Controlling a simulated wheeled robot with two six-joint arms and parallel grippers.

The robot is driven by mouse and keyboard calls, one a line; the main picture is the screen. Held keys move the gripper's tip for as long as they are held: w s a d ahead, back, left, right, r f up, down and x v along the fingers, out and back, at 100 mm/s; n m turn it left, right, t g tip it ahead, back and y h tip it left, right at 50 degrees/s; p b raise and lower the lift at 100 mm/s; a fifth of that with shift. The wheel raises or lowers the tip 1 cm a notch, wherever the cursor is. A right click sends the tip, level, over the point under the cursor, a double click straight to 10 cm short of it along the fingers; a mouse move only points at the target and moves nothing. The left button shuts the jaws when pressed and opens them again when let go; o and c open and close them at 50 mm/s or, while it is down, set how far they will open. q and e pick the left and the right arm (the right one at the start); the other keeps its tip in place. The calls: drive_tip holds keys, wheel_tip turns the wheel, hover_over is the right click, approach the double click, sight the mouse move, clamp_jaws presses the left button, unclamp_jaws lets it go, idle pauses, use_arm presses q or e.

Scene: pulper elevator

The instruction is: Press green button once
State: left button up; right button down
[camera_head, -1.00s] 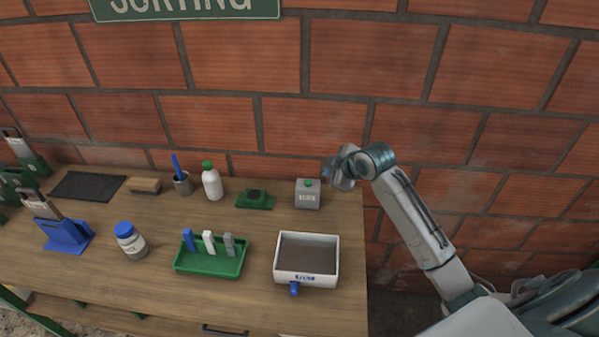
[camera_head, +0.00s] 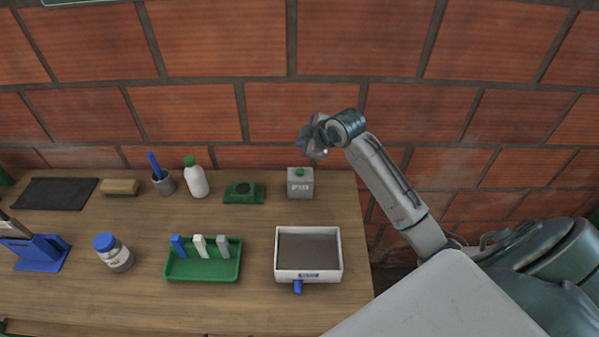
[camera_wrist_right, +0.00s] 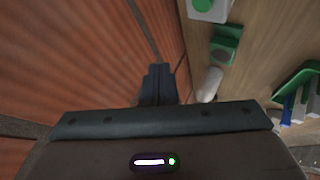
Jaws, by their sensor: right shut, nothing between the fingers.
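The green button (camera_head: 300,172) sits on top of a small grey box (camera_head: 300,187) at the back right of the table. In the right wrist view the button (camera_wrist_right: 203,5) and part of its box (camera_wrist_right: 212,14) show at the top edge. My right gripper (camera_head: 303,142) is above the box and a little apart from the button, close to the brick wall. Its fingers (camera_wrist_right: 158,84) are shut and empty in the wrist view. My left gripper is not in view.
A white tray (camera_head: 338,262) with a blue tap stands in front of the box. A green dish (camera_head: 244,195) and a white bottle (camera_head: 196,178) are left of it. A green rack (camera_head: 203,272) stands nearer. The brick wall (camera_head: 300,100) rises close behind.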

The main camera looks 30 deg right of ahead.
drive_tip(key=b, duration=0.6)
hover_over(303, 173)
wheel_tip(303, 173, down, 6)
drive_tip(key=shift+d, duration=0.1)
drive_tip(key=shift+w+f, duration=0.1)
drive_tip(key=shift+f, duration=0.75)
drive_tip(key=shift+f, duration=0.1)
idle(0.7)
drive_tip(key=shift+f, duration=0.3)
